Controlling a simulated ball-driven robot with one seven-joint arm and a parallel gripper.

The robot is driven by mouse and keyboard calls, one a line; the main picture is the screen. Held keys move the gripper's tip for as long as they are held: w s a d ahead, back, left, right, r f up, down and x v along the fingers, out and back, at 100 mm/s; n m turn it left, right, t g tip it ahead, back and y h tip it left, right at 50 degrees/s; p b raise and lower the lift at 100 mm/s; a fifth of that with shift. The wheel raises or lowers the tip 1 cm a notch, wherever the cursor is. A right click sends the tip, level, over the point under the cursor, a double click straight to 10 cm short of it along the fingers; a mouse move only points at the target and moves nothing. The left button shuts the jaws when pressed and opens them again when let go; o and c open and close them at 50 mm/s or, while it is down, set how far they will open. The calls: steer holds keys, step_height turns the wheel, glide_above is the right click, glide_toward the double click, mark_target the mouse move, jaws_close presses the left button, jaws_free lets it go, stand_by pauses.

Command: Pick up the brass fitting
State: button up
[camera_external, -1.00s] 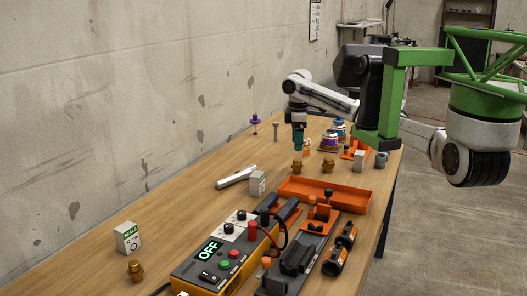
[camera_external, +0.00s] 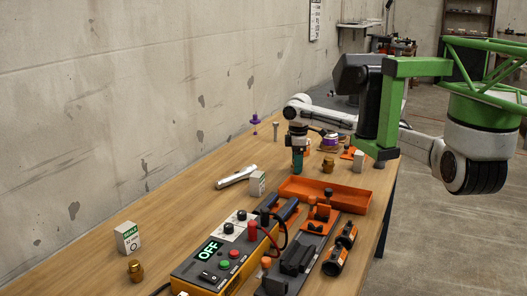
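My gripper (camera_external: 297,170) has teal fingers and points straight down at the tabletop, in the middle of the bench. It covers the place of one brass fitting, which is hidden now. Whether the fingers are open or shut on that fitting cannot be seen. A second brass fitting (camera_external: 328,167) stands upright just to the right of my gripper, apart from it. A third brass fitting (camera_external: 135,268) stands at the near left of the bench, far from my gripper.
An orange tray (camera_external: 345,198) lies in front of my gripper. A power supply (camera_external: 225,254) and black tools fill the near bench.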

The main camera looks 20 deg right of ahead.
steer(key=c, duration=1)
steer(key=shift+c, duration=0.3)
steer(key=shift+r, duration=0.2)
steer(key=shift+r, duration=0.3)
step_height(320, 180, up, 2)
steer(key=shift+p, duration=0.5)
steer(key=s+d+r+p, duration=0.1)
steer(key=s+r+p, duration=0.2)
steer(key=s+r, duration=0.7)
steer(key=s, duration=0.4)
steer(key=shift+d+p, duration=0.15)
steer(key=shift+p, duration=0.2)
